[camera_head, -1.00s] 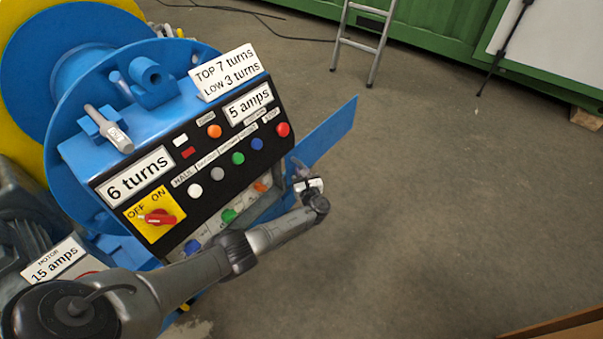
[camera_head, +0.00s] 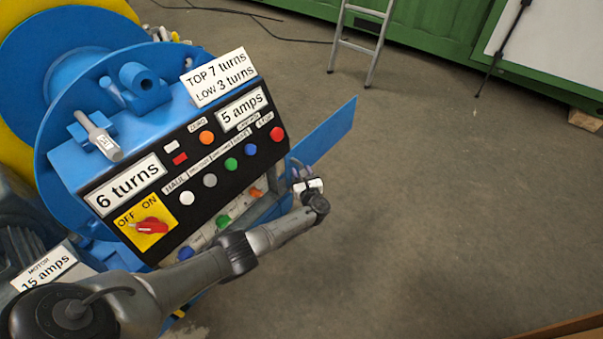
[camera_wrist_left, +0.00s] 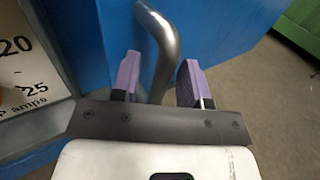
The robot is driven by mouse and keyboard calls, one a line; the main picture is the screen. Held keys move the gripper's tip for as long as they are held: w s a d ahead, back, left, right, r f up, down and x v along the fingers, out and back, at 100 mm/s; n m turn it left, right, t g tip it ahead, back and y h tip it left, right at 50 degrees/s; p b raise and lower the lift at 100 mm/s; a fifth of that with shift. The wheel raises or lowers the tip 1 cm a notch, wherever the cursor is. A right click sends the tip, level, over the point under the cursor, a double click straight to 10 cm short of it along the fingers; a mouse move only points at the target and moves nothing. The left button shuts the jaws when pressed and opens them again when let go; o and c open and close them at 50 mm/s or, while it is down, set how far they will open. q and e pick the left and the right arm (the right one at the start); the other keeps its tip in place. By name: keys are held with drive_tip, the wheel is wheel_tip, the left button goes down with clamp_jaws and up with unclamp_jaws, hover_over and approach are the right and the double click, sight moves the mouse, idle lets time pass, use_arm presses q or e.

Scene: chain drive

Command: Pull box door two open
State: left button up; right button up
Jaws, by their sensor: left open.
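A blue door panel (camera_head: 325,133) stands out from the right side of the blue box, apparently swung partly open. It fills the upper part of the left wrist view (camera_wrist_left: 222,35). A curved grey metal handle (camera_wrist_left: 163,38) is fixed on it. My left gripper (camera_head: 301,170) is at the door's lower end in the head view. In the left wrist view its purple-padded fingers (camera_wrist_left: 158,76) are open, one on each side of the handle. Whether either pad touches the handle I cannot tell. My right gripper is not in view.
The control panel (camera_head: 215,180) with coloured buttons and a red switch (camera_head: 150,227) faces my left arm closely. A compartment with more buttons (camera_head: 222,221) lies below it. The floor to the right is clear. A ladder (camera_head: 376,50) stands at the back.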

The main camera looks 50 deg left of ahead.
use_arm(q)
drive_tip(key=p+v, duration=0.6)
drive_tip(key=v, duration=0.7)
drive_tip(key=shift+s+d+p, duration=0.25)
drive_tip(key=shift+d+p, duration=0.05)
drive_tip(key=shift+d, duration=0.05)
